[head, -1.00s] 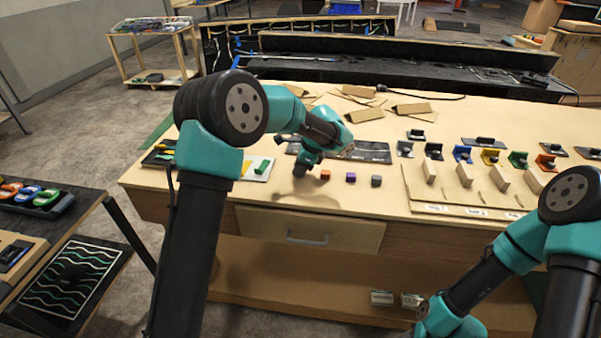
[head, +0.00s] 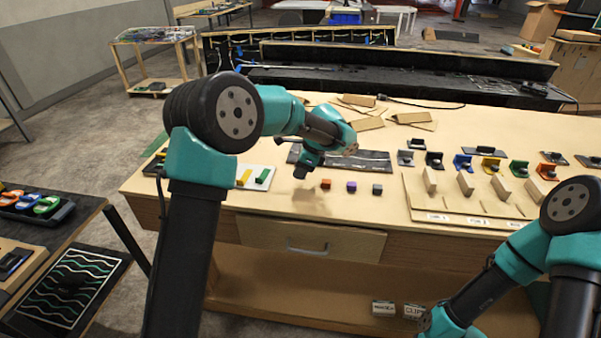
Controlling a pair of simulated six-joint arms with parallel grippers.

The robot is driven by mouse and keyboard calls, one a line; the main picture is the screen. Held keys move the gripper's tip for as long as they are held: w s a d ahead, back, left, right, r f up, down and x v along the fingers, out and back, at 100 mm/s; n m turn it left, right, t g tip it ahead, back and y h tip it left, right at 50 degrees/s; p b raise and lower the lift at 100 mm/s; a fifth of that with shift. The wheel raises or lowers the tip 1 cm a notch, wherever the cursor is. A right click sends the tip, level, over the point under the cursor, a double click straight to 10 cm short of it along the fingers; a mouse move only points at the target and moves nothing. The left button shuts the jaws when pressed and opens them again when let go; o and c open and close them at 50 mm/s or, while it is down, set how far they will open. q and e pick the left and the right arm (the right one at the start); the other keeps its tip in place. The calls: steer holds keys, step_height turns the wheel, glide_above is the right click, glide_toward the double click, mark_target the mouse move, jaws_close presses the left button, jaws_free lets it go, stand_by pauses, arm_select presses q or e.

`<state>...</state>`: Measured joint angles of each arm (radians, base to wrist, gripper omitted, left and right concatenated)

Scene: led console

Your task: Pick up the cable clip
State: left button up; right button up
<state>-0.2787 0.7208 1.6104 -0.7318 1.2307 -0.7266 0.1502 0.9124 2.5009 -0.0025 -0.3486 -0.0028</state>
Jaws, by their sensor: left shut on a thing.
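My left gripper (head: 302,172) points down over the bench, left of the orange block, slightly above the surface with a shadow below. It is shut on a small dark thing, taken to be the cable clip; the jaws and dark colour hide its shape. To its right, an orange block (head: 326,184), a purple block (head: 351,187) and a grey block (head: 377,190) stand in a row on the bench (head: 290,205). My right gripper (head: 428,322) is low at the bottom, in front of the shelf; its jaws are too unclear to read.
A white board (head: 254,184) with yellow and green pieces lies left of the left gripper. A dark strip board (head: 365,162) lies behind. Coloured holders and a wooden fixture (head: 465,212) fill the right. Cardboard pieces (head: 365,123) lie at the back. The front-middle bench is clear.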

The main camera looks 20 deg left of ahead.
arm_select(q)
steer(key=s+d+r, duration=0.1)
steer(key=s+d, duration=0.3)
steer(key=s, duration=1)
steer(key=shift+s+d+r, duration=0.15)
steer(key=shift+s+r, duration=0.05)
steer(key=shift+s, duration=0.05)
steer(key=shift+w, duration=0.15)
